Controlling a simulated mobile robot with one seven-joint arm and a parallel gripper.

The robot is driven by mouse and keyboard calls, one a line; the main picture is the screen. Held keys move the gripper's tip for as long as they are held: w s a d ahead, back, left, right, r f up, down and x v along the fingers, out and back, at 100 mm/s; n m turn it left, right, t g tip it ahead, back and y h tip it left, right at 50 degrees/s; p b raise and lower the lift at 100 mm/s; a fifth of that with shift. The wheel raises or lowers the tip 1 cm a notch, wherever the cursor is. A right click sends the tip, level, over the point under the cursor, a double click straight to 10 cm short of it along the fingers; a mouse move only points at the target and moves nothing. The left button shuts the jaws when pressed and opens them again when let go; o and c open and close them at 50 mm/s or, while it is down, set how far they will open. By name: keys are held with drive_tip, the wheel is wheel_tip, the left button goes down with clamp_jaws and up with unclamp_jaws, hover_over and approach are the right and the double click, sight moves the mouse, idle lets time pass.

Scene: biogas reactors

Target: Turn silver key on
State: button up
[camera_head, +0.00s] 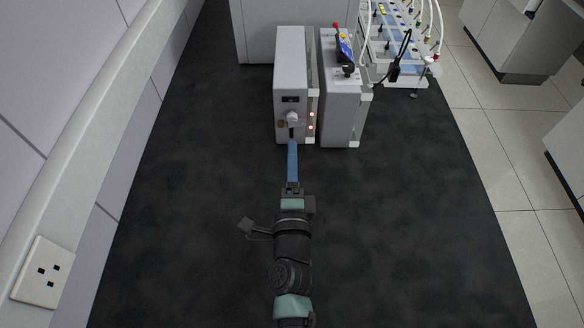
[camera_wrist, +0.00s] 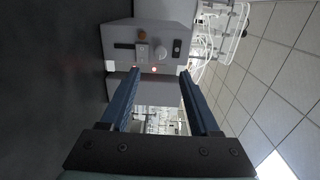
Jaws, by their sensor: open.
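A grey box (camera_head: 288,82) stands on the dark floor. Its front carries a dark display, a brown-orange knob and pale silver fittings (camera_head: 293,118). My gripper (camera_head: 292,143) reaches toward the lower front of the box. In the wrist view, my gripper (camera_wrist: 160,72) has its blue fingers apart with nothing between them, and the fittings show beyond the tips. Contact cannot be told.
Red lights (camera_head: 311,121) glow at the box's right edge. A second grey box (camera_head: 342,108) with a red-tipped tool on top stands close on the right. A rack with tubes (camera_head: 405,35) is behind it. A wall with a socket (camera_head: 42,271) is left. The dark surface in front is clear.

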drive_tip(key=shift+s, duration=1.5)
drive_tip(key=w+a+r+n+t+y, duration=0.2)
drive_tip(key=r+n, duration=0.3)
drive_tip(key=r, duration=1)
drive_tip(key=w+a+r+n+t+y, duration=0.25)
drive_tip(key=r+n, duration=0.35)
drive_tip(key=r, duration=0.9)
drive_tip(key=s+d+r+n+t+h, duration=0.1)
drive_tip(key=s+r+n, duration=0.1)
drive_tip(key=s+r, duration=0.3)
drive_tip(key=s+d+r+n+t+h, duration=0.2)
drive_tip(key=s+r, duration=0.3)
drive_tip(key=r, duration=0.7)
drive_tip(key=s+d+r+n+t+h, duration=0.1)
drive_tip(key=s+r+n+t, duration=0.1)
drive_tip(key=s+r, duration=0.3)
wheel_tip(320, 180, up, 4)
drive_tip(key=shift+d+f+n, duration=0.25)
drive_tip(key=shift+n, duration=0.35)
drive_tip(key=shift+h, duration=0.25)
